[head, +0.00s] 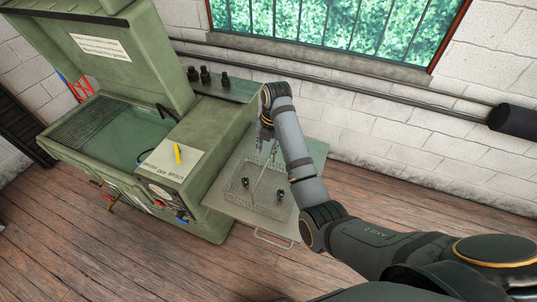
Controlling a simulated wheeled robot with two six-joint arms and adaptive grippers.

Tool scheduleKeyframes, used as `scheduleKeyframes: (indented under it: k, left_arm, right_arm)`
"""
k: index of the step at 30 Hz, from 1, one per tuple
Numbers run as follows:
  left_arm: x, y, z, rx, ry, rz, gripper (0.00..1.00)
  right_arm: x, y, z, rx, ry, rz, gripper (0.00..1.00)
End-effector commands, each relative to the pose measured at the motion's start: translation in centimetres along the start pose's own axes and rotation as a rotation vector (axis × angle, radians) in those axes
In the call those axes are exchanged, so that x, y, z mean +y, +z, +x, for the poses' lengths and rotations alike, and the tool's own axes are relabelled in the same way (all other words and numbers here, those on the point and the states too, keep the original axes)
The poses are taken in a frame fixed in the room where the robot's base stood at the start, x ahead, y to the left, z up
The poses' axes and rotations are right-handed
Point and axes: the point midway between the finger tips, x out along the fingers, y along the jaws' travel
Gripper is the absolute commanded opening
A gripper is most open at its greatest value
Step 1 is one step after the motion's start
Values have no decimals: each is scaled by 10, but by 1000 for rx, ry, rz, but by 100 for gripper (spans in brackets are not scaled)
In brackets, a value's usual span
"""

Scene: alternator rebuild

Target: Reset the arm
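My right arm (310,190) comes in from the lower right and bends down at the wrist over a side shelf. My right gripper (267,148) points down above a wire basket (240,190) on that shelf. Its two fingers look spread apart, with nothing clearly held between them. A thin light rod shows below the fingers over the basket; I cannot tell whether it touches them. My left gripper is not in view.
Small dark parts (252,196) lie in the basket on the pale shelf (285,220). A green parts washer (120,130) with its lid up stands left, with a yellow marker-like item (178,153) on it. Several black cylinders (206,76) stand behind. Wooden floor (140,260) is clear in front.

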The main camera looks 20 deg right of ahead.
Motion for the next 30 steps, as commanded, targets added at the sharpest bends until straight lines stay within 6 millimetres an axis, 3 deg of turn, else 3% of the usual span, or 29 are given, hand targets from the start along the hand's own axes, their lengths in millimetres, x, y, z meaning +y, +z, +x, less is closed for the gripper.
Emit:
scheduleKeyframes:
  k: [2, 5, 10, 13, 17, 21, 24, 30]
  left_arm:
    - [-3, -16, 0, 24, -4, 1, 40]
    - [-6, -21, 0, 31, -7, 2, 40]
    - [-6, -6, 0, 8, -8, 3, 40]
    - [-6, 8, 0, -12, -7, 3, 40]
    - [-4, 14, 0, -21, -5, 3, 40]
    - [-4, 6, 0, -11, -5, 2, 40]
    - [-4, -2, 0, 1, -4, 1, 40]
    - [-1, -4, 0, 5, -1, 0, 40]
  right_arm:
    - [0, 0, 0, 0, 0, 0, 32]
    - [0, 0, 0, 0, 0, 0, 32]
    - [-1, 0, 2, 0, 0, 7, 32]
    - [-16, -4, 13, -11, -1, 119, 32]
    - [-65, -20, 42, -58, 10, 528, 32]
    - [-129, -49, 61, -131, 64, 1091, 32]
    - [-163, -71, 62, -163, 117, 1414, 32]
    - [-203, -103, 52, -182, 214, 1834, 32]
